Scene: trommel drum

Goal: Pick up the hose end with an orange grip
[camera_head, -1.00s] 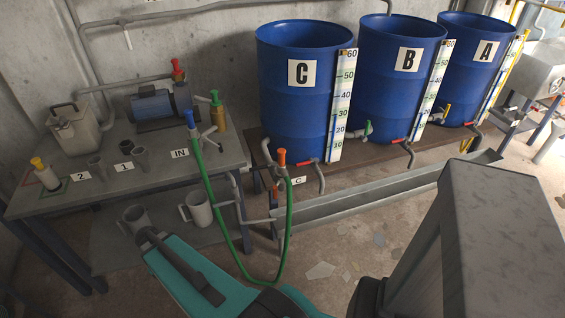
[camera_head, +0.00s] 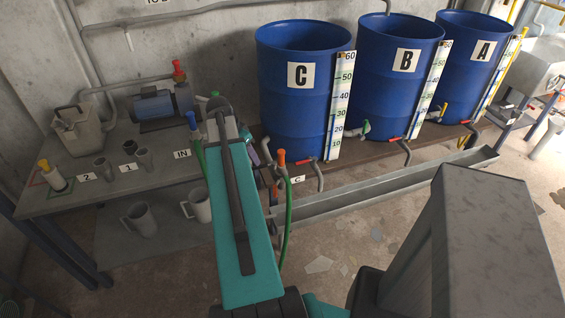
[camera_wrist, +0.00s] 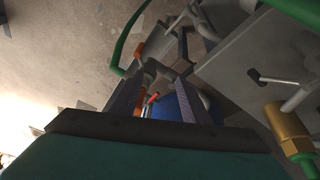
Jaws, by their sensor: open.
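I cannot tell how far the grip is from the fingers. In the head view my arm hides most of the gripper and the hose's middle.
The table (camera_head: 80,203) holds a pump (camera_head: 153,105), cups and a yellow-capped bottle (camera_head: 52,176). A blue-handled fitting (camera_head: 192,122) stands at its right end. Barrel C (camera_head: 290,115) and a long trough (camera_head: 400,190) are to the right. Open floor lies in front.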

